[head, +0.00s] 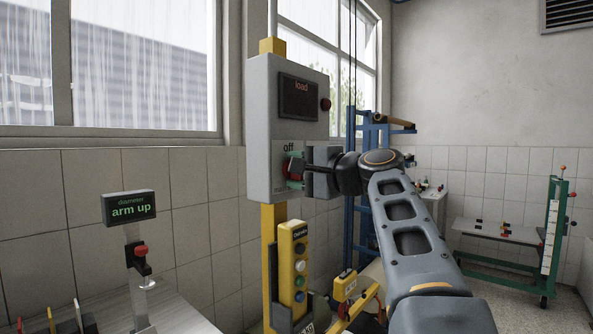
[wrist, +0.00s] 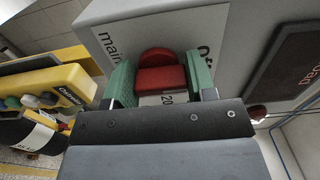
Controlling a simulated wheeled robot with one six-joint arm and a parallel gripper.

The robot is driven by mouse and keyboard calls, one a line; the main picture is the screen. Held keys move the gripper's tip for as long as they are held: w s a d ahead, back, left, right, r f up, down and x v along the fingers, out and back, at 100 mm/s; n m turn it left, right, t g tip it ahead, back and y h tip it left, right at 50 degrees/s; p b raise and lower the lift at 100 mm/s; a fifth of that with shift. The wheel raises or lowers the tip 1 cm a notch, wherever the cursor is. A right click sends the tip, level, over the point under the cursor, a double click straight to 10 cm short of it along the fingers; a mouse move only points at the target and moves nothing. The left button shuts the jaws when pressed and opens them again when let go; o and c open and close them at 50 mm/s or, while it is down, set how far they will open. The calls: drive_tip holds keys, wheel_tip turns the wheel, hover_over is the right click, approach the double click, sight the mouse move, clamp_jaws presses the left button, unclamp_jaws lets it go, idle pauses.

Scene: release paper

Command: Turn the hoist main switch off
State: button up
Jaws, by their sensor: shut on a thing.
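The hoist main switch is a red knob (head: 292,169) on the lower front of a grey control box (head: 261,105). The word "off" is printed above it. In the wrist view the red knob (wrist: 161,72) sits between the green finger pads of my gripper (wrist: 161,85), and the label beside it begins "main". My gripper (head: 297,168) is shut on the knob in the head view. A white tag marked "20" shows just below the knob in the wrist view. The fingers hide part of the knob, so its exact turn is hard to tell.
The box carries a dark "load" display (head: 299,97) and a red button (head: 325,104), on a yellow post. A yellow pendant (head: 293,262) with several buttons hangs below. An "arm up" display (head: 129,208) stands left; a green-framed bench (head: 505,235) stands right.

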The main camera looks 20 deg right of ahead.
drive_tip(key=o, duration=0.9)
drive_tip(key=shift+o, duration=0.2)
drive_tip(key=b+v, duration=0.1)
drive_tip(key=v, duration=1.2)
drive_tip(key=shift+s, duration=0.4)
